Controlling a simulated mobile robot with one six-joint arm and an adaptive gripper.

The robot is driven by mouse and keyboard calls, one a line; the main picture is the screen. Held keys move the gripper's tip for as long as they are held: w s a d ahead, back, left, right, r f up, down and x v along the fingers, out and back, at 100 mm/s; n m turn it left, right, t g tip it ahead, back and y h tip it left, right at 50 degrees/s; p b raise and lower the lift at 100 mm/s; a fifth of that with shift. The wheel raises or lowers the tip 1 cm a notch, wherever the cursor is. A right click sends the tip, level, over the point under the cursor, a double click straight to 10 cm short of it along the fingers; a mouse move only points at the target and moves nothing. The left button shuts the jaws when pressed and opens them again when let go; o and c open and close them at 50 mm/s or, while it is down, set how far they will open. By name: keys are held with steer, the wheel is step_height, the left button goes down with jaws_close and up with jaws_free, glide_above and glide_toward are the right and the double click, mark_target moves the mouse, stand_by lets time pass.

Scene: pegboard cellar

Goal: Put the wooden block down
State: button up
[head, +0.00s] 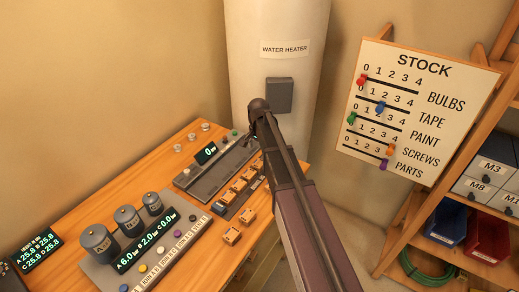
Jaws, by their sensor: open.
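The wooden workbench (62,222) runs along the left wall. A grey panel with three cylinders, one of them here (99,242), and a green display (40,248) stand on it. A white water heater (275,20) is behind my arm. A stock board (410,100) and shelves with bins (488,240) are at right.

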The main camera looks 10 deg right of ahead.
steer(key=shift+r+p, duration=1.65)
steer(key=shift+r, duration=0.35)
steer(key=shift+s, duration=0.1)
steer(key=s+n, duration=0.9)
steer(key=s, duration=1.4)
steer(key=shift+d, duration=0.2)
